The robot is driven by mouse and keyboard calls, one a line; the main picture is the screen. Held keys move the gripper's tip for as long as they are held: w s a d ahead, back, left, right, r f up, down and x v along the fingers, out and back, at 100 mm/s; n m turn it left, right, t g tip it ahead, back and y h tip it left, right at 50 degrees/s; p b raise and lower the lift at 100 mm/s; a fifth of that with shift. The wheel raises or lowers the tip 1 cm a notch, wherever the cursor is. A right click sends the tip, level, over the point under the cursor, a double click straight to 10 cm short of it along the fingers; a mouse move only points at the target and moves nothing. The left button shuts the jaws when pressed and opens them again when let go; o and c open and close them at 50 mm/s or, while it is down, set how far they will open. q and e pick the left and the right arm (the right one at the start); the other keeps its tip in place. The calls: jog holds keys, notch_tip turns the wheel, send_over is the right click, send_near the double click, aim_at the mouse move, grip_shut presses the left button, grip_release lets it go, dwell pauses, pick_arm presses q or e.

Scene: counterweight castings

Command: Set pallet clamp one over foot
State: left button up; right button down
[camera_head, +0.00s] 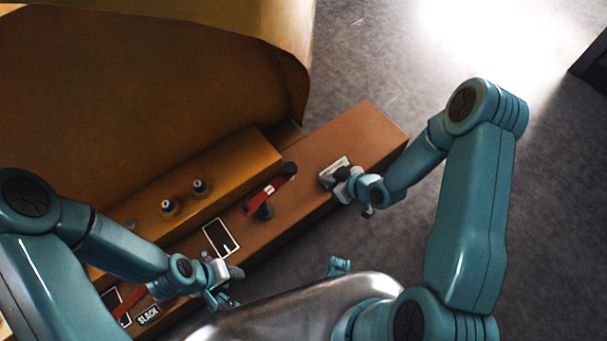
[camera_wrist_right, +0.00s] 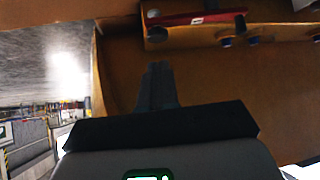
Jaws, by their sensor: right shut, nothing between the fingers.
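A red clamp bar (camera_head: 268,190) with a white mark lies on the brown pallet beam (camera_head: 370,135), beside the foot of the casting. It has a dark knob at its upper end and a dark post below; it also shows in the right wrist view (camera_wrist_right: 195,18). A second red clamp (camera_head: 130,303) lies at the lower left, partly hidden by my left arm. The ochre foot (camera_head: 235,160) carries two studs. My right gripper (camera_head: 338,178) is shut and empty by a white patch on the beam. My left gripper (camera_head: 225,290) is near the front edge; its jaws are unclear.
A black rectangle with a white outline (camera_head: 220,237) is on the beam between the clamps. A "SLACK" label (camera_head: 148,316) is at the lower left. The large ochre casting (camera_head: 140,80) fills the upper left. Grey floor (camera_head: 400,60) is open to the right.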

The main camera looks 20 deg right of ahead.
pick_arm(q)
notch_tip(320, 180, down, 3)
jog(key=shift+r+b, duration=0.1)
jog(key=shift+b, duration=0.8)
pick_arm(e)
jog(key=f, duration=0.1)
jog(key=d+f, duration=0.1)
jog(key=f, duration=0.1)
jog(key=shift+s+d+f, duration=0.1)
jog(key=shift+s+d, duration=0.05)
jog(key=shift+s, duration=0.2)
pick_arm(q)
jog(key=shift+w+a+f+b, duration=0.15)
jog(key=shift+a+f+b, duration=0.05)
jog(key=shift+f+b, duration=0.9)
jog(key=shift+w+a+f+b, duration=0.1)
jog(key=shift+a+f+b, duration=0.05)
jog(key=shift+f+b, duration=0.95)
pick_arm(e)
jog(key=w+r+x, duration=0.1)
jog(key=x, duration=1.2)
jog(key=shift+w+a+r, duration=0.25)
jog(key=shift+a+r, duration=0.1)
jog(key=shift+r, duration=0.05)
